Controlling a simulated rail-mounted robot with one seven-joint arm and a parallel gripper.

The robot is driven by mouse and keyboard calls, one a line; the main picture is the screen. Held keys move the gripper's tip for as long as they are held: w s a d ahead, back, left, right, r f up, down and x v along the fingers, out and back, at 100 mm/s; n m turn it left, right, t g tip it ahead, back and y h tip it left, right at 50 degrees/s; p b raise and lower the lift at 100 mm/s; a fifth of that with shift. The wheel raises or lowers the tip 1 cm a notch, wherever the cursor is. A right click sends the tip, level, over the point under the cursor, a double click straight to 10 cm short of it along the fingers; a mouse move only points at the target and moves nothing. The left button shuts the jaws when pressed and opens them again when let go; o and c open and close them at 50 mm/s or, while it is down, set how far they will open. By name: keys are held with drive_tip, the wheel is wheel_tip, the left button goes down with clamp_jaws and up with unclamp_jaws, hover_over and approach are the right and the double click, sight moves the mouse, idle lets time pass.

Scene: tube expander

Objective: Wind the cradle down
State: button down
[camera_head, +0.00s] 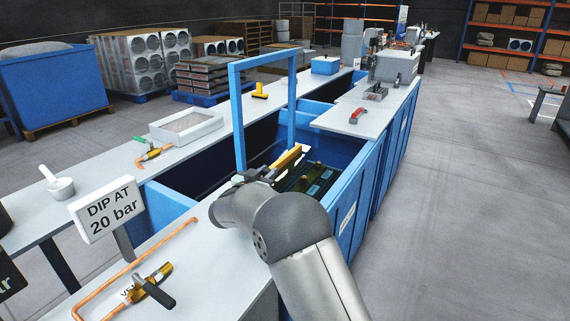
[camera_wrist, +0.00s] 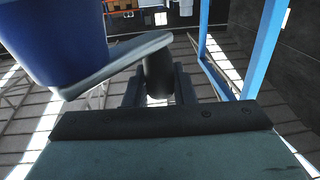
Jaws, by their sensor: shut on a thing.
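A blue upright frame (camera_head: 235,110) stands over an open blue tank (camera_head: 345,155). In the tank, partly behind my arm, sits a dark, greenish load (camera_head: 318,180), which may be the cradle; its depth is hard to tell. In the wrist view a grey crank arm (camera_wrist: 120,65) ends in a dark round handle (camera_wrist: 158,72). My gripper (camera_wrist: 158,88) is shut on this handle, a finger on each side. In the head view my gripper (camera_head: 258,174) is at the near side of the frame, largely hidden by my arm.
A sign reading "DIP AT 20 bar" (camera_head: 105,210) stands left of my arm. A copper pipe with a valve (camera_head: 150,285) lies on the near bench. A white tray (camera_head: 186,127) sits on the left bench.

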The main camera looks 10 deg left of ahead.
drive_tip(key=shift+d+h, duration=0.2)
drive_tip(key=shift+h, duration=0.1)
drive_tip(key=c, duration=1.2)
unclamp_jaws()
drive_tip(key=shift+c, duration=0.2)
drive_tip(key=shift+s+a, duration=0.35)
drive_tip(key=shift+s, duration=0.1)
drive_tip(key=v, duration=1.6)
drive_tip(key=shift+s+b, duration=0.15)
drive_tip(key=shift+b, duration=0.2)
drive_tip(key=shift+r, duration=0.15)
